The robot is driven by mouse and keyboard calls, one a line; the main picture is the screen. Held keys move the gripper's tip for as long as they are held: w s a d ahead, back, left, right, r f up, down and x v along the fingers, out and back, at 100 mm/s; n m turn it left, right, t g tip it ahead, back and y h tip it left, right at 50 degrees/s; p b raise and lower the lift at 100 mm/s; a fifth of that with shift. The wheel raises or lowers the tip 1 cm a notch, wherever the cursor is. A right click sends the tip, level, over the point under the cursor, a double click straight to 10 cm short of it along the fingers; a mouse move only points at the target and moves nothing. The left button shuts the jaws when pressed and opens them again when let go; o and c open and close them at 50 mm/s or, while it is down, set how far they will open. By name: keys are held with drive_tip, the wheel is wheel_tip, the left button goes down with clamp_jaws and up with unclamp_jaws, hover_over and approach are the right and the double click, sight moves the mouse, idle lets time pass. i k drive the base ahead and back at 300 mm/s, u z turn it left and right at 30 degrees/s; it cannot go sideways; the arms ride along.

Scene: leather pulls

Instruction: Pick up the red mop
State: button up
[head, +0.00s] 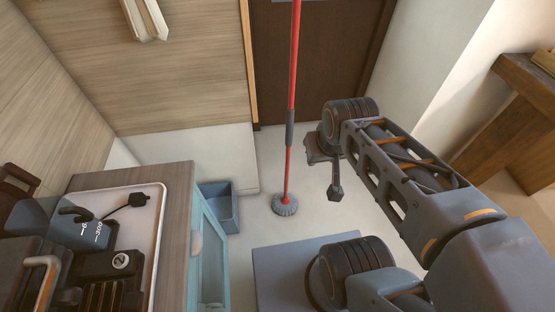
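The red mop (289,168) stands upright on the pale floor near the middle of the head view. It has a thin red pole with a dark grey sleeve partway up and a round grey head on the floor. The top of its pole runs out of the picture. My gripper (325,170) hangs at the end of my arm, just right of the pole in the picture. A gap shows between them, and the gripper does not hold the mop. Its fingers are small, dark and partly seen edge-on, so their opening is unclear.
A blue open bin (221,208) stands left of the mop head, beside a wooden-topped cabinet (181,178) with a pale blue front. A white tray (153,225) holds dark devices. A brown door (330,60) is behind the mop. A wooden piece (510,125) is at right.

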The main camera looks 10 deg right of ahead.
sight(286, 204)
drive_tip(key=i, duration=0.9)
drive_tip(key=k, duration=0.5)
drive_tip(key=u, duration=3.25)
drive_tip(key=k, duration=1.2)
drive_tip(key=z, duration=0.75)
